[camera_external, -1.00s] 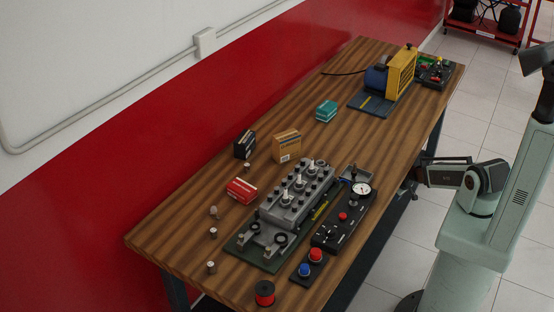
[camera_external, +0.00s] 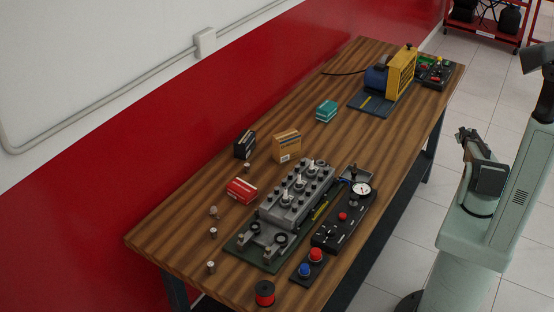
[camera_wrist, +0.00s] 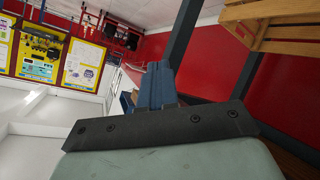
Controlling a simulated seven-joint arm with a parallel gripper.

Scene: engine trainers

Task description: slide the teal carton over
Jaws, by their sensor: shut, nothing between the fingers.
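The teal carton (camera_external: 326,111) lies on the wooden bench, left of the middle of its far half, with clear wood around it. My gripper (camera_external: 466,134) is off the bench's right side in the external view, raised and well apart from the carton. It is shut with nothing in it. In the wrist view the carton does not show; that camera looks out across the room, with the bench's wooden underside (camera_wrist: 265,22) at upper right.
A blue and yellow machine (camera_external: 392,78) stands on a mat beyond the carton. Orange (camera_external: 286,146), black (camera_external: 244,145) and red (camera_external: 241,190) boxes lie nearer. A grey engine block (camera_external: 297,196) and a gauge panel (camera_external: 343,217) fill the near right. Bare wood lies right of the carton.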

